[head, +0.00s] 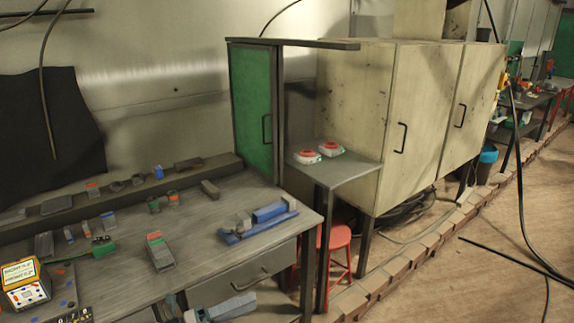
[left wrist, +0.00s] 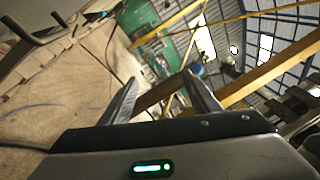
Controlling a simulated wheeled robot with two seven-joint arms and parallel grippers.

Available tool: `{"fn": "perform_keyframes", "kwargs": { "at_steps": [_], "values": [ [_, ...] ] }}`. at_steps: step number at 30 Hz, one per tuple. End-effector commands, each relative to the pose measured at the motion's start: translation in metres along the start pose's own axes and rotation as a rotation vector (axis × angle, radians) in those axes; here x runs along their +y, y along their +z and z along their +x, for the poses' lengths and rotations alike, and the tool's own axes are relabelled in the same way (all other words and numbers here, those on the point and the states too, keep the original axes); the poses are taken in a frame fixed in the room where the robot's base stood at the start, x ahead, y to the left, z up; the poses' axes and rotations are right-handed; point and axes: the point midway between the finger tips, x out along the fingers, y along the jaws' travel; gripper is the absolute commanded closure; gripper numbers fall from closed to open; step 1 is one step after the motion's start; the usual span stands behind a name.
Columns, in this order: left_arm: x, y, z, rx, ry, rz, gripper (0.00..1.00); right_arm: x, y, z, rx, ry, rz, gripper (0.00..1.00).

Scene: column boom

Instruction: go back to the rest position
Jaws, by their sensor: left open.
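My left gripper (left wrist: 160,80) shows in the left wrist view with its two dark fingers spread apart and nothing between them. Beyond the fingers that view is tilted, with a pale floor, a green area and roof beams. My right gripper is not in view.
A grey workbench (head: 215,210) with several tools fills the left. Two white and red devices (head: 306,156) (head: 331,148) sit on a small shelf (head: 350,169) beside a beige cabinet (head: 413,123). A red stool (head: 338,240) stands below. Floor at right is open, crossed by dark cables.

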Motion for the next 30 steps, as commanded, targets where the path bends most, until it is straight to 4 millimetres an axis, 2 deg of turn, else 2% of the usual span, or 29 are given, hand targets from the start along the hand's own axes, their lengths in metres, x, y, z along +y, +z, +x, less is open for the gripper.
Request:
{"fn": "perform_keyframes", "kwargs": {
  "at_steps": [1,6,11,15,20,24,26,30],
  "values": [
    [0.030,-0.006,-0.010,-0.087,0.042,-0.118,0.44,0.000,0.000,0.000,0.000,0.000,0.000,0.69],
    [0.114,-0.026,-0.052,-0.339,0.165,-0.449,0.44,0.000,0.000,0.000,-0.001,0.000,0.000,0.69],
    [0.182,-0.065,-0.098,-0.543,0.269,-0.710,0.44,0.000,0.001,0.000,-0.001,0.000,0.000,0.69],
    [0.232,-0.110,-0.141,-0.706,0.353,-0.911,0.44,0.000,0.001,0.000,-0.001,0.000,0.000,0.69],
    [0.277,-0.171,-0.191,-0.882,0.447,-1.116,0.44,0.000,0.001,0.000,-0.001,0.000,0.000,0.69],
    [0.306,-0.232,-0.234,-1.030,0.527,-1.279,0.44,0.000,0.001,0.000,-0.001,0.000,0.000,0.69],
    [0.316,-0.260,-0.252,-1.092,0.562,-1.344,0.44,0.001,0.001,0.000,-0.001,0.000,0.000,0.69],
    [0.331,-0.327,-0.292,-1.238,0.644,-1.487,0.44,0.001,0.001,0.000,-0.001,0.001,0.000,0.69]
  ]
}}
